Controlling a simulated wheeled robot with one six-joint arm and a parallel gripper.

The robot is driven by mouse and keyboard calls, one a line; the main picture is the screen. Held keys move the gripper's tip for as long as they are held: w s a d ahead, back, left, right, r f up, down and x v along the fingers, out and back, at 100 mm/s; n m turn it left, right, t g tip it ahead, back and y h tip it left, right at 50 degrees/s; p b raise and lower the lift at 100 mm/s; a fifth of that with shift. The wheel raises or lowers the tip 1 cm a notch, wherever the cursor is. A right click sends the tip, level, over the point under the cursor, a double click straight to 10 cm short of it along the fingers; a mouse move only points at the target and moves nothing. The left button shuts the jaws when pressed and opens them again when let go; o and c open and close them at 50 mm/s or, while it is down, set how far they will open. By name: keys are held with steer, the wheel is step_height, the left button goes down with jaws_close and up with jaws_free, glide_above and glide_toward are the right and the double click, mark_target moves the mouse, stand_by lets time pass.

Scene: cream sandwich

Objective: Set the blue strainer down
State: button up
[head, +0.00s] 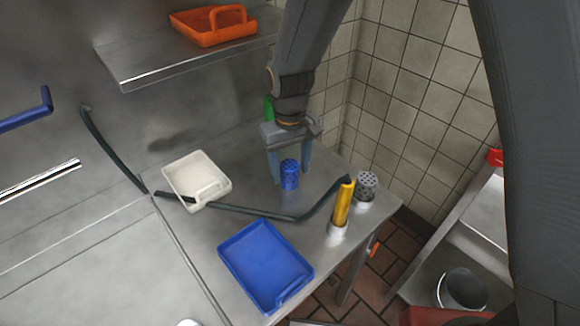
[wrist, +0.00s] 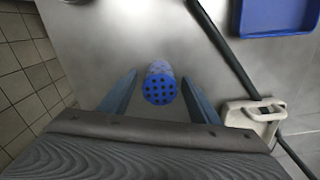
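The blue strainer (head: 289,178), a small cylinder with a perforated top, stands upright on the steel counter (head: 215,232). My gripper (head: 290,174) is above it, pointing down, with one finger on each side of it. In the wrist view the strainer (wrist: 159,84) sits between the two fingers of my gripper (wrist: 160,77), with a visible gap on both sides. My gripper is open and holds nothing. The strainer's base is hard to see.
A dark rail (head: 250,211) crosses the counter in front of the strainer. A white tray (head: 183,187) lies left, a blue tray (head: 265,262) nearer. A yellow cylinder (head: 343,205) and a grey perforated shaker (head: 366,184) stand right. A green object (head: 268,107) is partly hidden behind my arm.

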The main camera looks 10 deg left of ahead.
mark_target(290, 165)
steer(key=shift+r, duration=0.1)
step_height(290, 165, up, 12)
steer(key=b, duration=0.3)
steer(key=s+d+f+m, duration=0.2)
steer(key=s+d, duration=0.1)
steer(key=d, duration=0.6)
steer(key=s+d+f+m, duration=0.2)
steer(key=s+d, duration=0.1)
steer(key=d, duration=0.6)
steer(key=s+d+f+m+t, duration=0.1)
steer(key=s+d+f+m, duration=0.1)
steer(key=d, duration=0.8)
steer(key=shift+s+f+m, duration=0.4)
steer(key=shift+m, duration=0.1)
